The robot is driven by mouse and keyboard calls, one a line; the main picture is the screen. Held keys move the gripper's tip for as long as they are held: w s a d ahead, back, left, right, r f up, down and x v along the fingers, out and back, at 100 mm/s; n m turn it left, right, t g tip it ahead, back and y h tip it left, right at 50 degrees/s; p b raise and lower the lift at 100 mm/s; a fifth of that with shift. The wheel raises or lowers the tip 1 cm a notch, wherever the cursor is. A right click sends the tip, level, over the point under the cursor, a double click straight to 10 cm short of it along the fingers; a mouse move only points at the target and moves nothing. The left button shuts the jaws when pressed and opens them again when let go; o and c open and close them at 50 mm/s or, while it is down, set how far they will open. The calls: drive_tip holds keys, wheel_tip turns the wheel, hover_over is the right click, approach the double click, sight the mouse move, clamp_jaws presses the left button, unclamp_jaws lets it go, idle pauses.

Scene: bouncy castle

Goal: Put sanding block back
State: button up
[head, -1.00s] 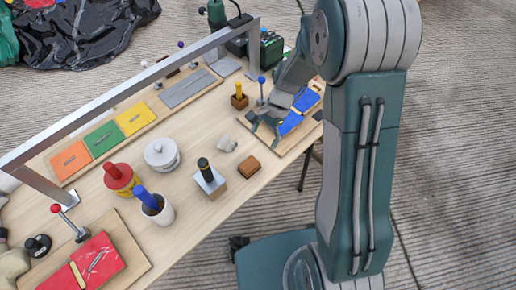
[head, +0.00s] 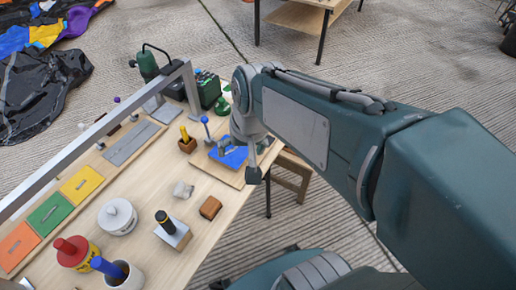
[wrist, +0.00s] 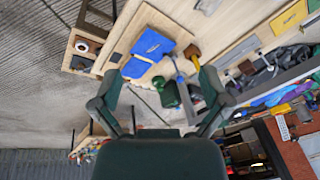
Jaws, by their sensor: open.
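A small brown block (head: 210,207), which looks like the sanding block, lies on the wooden table at its front edge in the head view. My gripper (wrist: 160,80) is open and empty in the wrist view, its two fingers spread apart. In the head view, my gripper (head: 240,160) is over the far right end of the table, by a board with a blue patch (head: 232,157), away from the brown block. The blue patch also shows between and beyond my fingers in the wrist view (wrist: 152,45). The block's own resting place cannot be told.
A grey piece (head: 183,190) and a block with a black-handled tool (head: 172,232) stand near the brown block. A white pot (head: 118,217) and a red-lidded can (head: 76,253) stand left. A metal frame (head: 100,117) spans the table. A stool (head: 293,172) stands beside the table.

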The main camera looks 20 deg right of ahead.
drive_tip(key=s+d+r+n+t+h, duration=0.1)
drive_tip(key=s+r+n+t, duration=0.1)
drive_tip(key=s, duration=0.4)
drive_tip(key=shift+d+r+n+t, duration=0.4)
drive_tip(key=shift+r+n, duration=0.1)
drive_tip(key=shift+r, duration=0.4)
idle(0.3)
